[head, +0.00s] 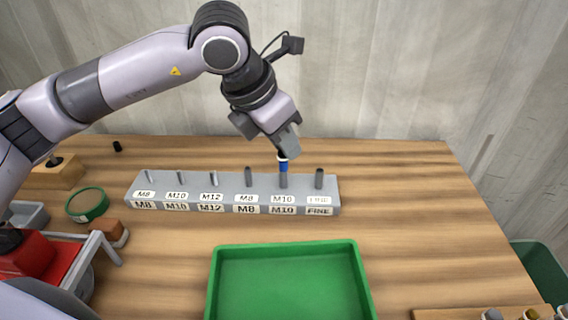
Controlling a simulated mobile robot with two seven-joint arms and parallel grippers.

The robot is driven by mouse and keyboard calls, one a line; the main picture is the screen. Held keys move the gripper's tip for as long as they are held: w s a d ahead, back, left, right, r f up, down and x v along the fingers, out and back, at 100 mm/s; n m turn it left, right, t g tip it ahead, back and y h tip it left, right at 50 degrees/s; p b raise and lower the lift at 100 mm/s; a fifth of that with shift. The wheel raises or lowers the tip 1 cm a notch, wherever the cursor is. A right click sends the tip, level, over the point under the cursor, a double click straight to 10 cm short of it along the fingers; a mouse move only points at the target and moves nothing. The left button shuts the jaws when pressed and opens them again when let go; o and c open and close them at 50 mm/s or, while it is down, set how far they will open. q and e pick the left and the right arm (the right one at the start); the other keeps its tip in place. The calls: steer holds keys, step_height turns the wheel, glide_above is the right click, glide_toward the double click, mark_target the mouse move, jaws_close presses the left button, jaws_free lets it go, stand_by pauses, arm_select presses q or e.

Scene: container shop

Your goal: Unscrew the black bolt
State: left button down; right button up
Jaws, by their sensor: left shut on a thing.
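My left gripper (287,148) points down over the grey labelled rack (232,188) and is shut on a small blue piece (284,166) with a pale top. The blue piece is at the upper end of a grey post (283,181) behind an M10 label; I cannot tell whether it touches the post. A dark bolt-like piece (55,160) stands on a wooden block (58,174) at the far left. Another small black piece (117,146) is on the table behind the rack; I cannot tell which is the black bolt. My right gripper is not in view.
A green tray (289,246) stands in front of the rack. A round green-rimmed dish (88,204), a brown block (112,232) and a red object (30,262) are at left. A wooden holder (460,314) is at the front right.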

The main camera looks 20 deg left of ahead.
arm_select(q)
steer(key=n+y, duration=0.1)
steer(key=n, duration=0.1)
steer(key=shift+n+t, duration=0.3)
steer(key=shift+r+p, duration=1.4)
steer(key=shift+r, duration=1.35)
